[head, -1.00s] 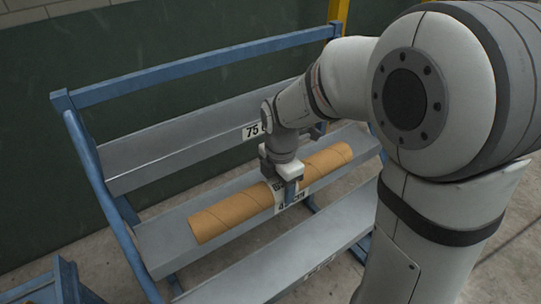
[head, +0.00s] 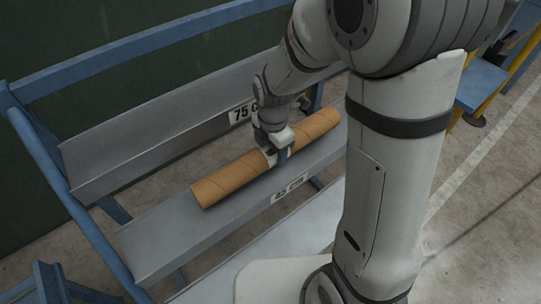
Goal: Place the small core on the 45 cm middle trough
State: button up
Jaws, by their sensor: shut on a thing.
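The core (head: 232,177) is a brown cardboard tube with a spiral seam. My gripper (head: 276,155) is shut around it a little right of its middle, from above. The core lies lengthwise along the 45 cm middle trough (head: 165,232), over its back part, with its left end nearer to me. I cannot tell whether it touches the trough or hangs just above it. The trough's 45 cm label (head: 290,188) shows on the front edge, clear of the core. Part of the trough's right end is hidden behind my arm.
The blue rack frame (head: 75,207) holds an upper trough labelled 75 cm (head: 105,150) behind the core. A lower trough (head: 207,290) shows in front, partly hidden by my body. Both visible parts are empty. Blue and yellow framing (head: 482,82) stands at the right.

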aim_at(273, 158)
jog(key=shift+s+f, duration=0.1)
jog(key=shift+f, duration=1.3)
jog(key=shift+f, duration=0.2)
jog(key=o, duration=1.3)
jog(key=shift+r, duration=0.1)
notch_tip(273, 158, up, 12)
jog(key=shift+r+p, duration=0.15)
jog(key=shift+p, duration=0.2)
jog(key=s+d+r+m+t, duration=0.1)
jog(key=s+d+m, duration=0.4)
jog(key=m, duration=0.7)
jog(key=s+d+r+m+t, duration=0.1)
jog(key=s+d+r+m, duration=0.3)
jog(key=m, duration=0.8)
jog(key=s+d, duration=0.2)
jog(key=s, duration=0.1)
jog(key=shift+d+r+m+t, duration=0.3)
jog(key=shift+r+m, duration=0.05)
jog(key=shift+m, duration=0.05)
